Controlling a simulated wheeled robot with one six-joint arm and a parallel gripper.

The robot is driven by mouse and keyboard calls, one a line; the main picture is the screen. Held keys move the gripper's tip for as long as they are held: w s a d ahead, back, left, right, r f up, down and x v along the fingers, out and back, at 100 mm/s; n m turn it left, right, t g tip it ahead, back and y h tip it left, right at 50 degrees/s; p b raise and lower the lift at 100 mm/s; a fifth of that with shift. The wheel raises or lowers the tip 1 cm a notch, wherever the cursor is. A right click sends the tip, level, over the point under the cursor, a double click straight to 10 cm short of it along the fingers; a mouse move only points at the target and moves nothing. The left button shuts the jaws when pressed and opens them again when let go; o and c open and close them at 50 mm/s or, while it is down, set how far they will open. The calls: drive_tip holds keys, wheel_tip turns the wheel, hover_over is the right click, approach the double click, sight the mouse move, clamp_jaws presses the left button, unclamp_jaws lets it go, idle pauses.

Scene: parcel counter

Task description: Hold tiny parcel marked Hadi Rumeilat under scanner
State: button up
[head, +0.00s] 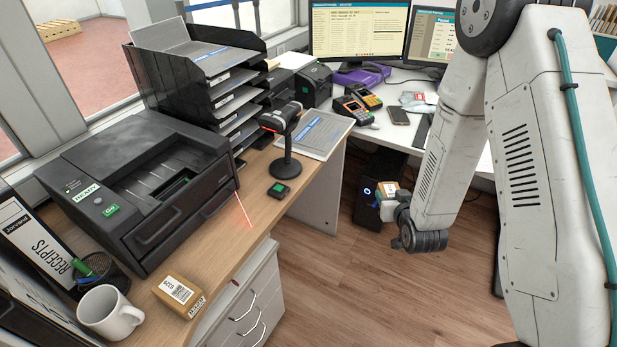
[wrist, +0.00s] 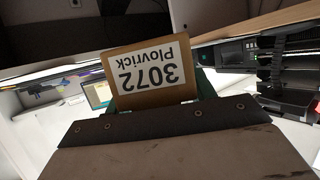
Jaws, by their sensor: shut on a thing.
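A small brown parcel (wrist: 190,92) is in my gripper (head: 400,201). Its white label reads "3072 Plovrick", upside down in the wrist view; I see no name Hadi Rumeilat on it. In the head view the held parcel (head: 390,188) is small, over the floor beside a black computer tower, right of the wooden desk. My gripper is shut on it, and its jaws are partly hidden. The black scanner (head: 281,119) stands on a round-based stand on the desk. Its red light line (head: 243,209) falls near the desk's front edge. The held parcel is well away from it.
A black printer (head: 135,190) and a tray stack (head: 205,80) fill the back. White drawers (head: 250,300) stand below.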

drive_tip(key=a+r+n+y, duration=0.1)
drive_tip(key=a+n+y, duration=0.1)
drive_tip(key=a, duration=1)
drive_tip(key=w+a+r+n+g+y, duration=0.1)
drive_tip(key=a+n+y, duration=0.1)
drive_tip(key=a, duration=1.1)
drive_tip(key=w+a+r+n+g+y, duration=0.1)
drive_tip(key=a+n+y, duration=0.1)
drive_tip(key=a, duration=1)
drive_tip(key=shift+w+a+r+y, duration=0.2)
drive_tip(key=shift+a+y, duration=0.05)
drive_tip(key=shift+y, duration=0.25)
drive_tip(key=shift+d, duration=0.1)
